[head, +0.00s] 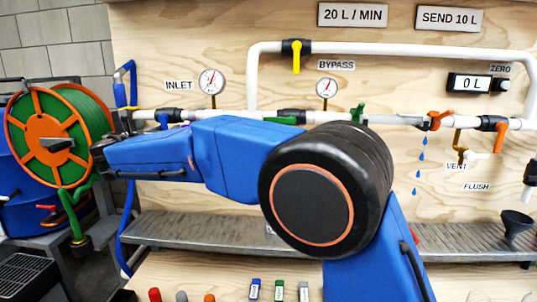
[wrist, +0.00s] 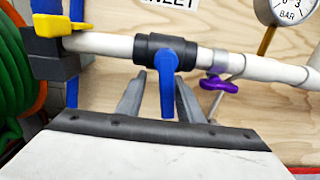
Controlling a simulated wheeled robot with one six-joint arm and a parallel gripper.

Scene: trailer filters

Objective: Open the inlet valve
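The inlet valve (wrist: 160,45) is a black body on the white pipe, below the INLET label (head: 179,85). Its blue lever (wrist: 167,88) points straight down, across the pipe. The valve also shows in the head view (head: 168,113), with its lever partly hidden by my arm. My gripper (wrist: 158,92) is open in the wrist view. One grey finger is on each side of the blue lever, with a visible gap on the left; I cannot tell whether the right finger touches it. In the head view my fingers cannot be made out.
A yellow lever (wrist: 62,25) sits on the coupling left of the valve. A small purple handle (wrist: 218,84) and a gauge (wrist: 288,12) are to the right. A hose reel (head: 60,135) stands at far left. The bypass valve (head: 296,52) has a yellow lever. A grey shelf (head: 190,228) runs below.

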